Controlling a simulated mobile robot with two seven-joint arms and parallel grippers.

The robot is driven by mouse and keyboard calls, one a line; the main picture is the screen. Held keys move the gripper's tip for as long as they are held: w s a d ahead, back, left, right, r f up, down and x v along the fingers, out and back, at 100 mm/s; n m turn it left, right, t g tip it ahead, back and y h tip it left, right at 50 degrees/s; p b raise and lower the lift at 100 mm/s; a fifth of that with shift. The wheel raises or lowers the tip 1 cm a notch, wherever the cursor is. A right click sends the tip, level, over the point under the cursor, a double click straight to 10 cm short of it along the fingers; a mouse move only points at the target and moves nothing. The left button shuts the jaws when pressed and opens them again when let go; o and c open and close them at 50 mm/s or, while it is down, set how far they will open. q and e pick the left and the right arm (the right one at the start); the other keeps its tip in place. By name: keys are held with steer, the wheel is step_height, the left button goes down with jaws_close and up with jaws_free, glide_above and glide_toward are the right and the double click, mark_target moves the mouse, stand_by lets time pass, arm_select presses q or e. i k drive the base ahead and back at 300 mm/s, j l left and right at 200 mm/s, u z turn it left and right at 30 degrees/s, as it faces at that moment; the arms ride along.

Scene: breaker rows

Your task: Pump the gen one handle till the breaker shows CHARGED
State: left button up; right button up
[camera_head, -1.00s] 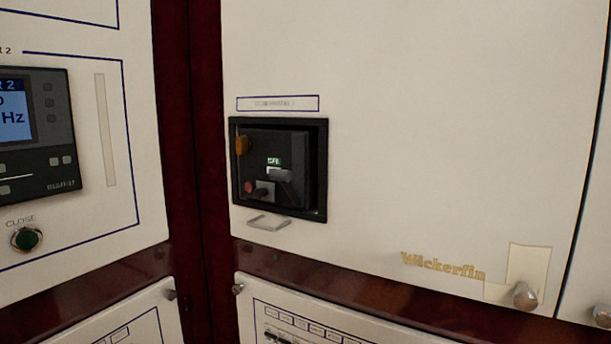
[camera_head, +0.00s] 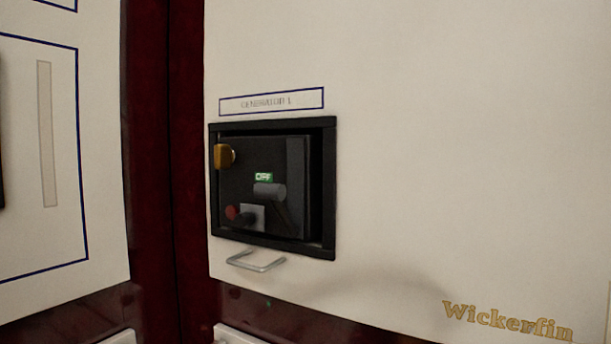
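The breaker (camera_head: 303,190) sits recessed in a black frame in the white panel, under a label (camera_head: 272,102) that seems to read GENERATOR 1. A green flag (camera_head: 264,177) on its face reads OFF. A grey handle (camera_head: 269,192) is just below the flag, with a dark arm running down from it. A red button (camera_head: 232,212) and a light square plate with a dark knob (camera_head: 252,218) are at the lower left. I cannot make out any CHARGED marking. Neither gripper is in view.
A metal pull handle (camera_head: 256,261) sticks out below the breaker frame. A dark red post (camera_head: 168,170) divides this panel from the white panel at left. Gold Wickerfin lettering (camera_head: 507,321) is at lower right. The white panel right of the breaker is bare.

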mark_target(276, 193)
steer(key=k, duration=2)
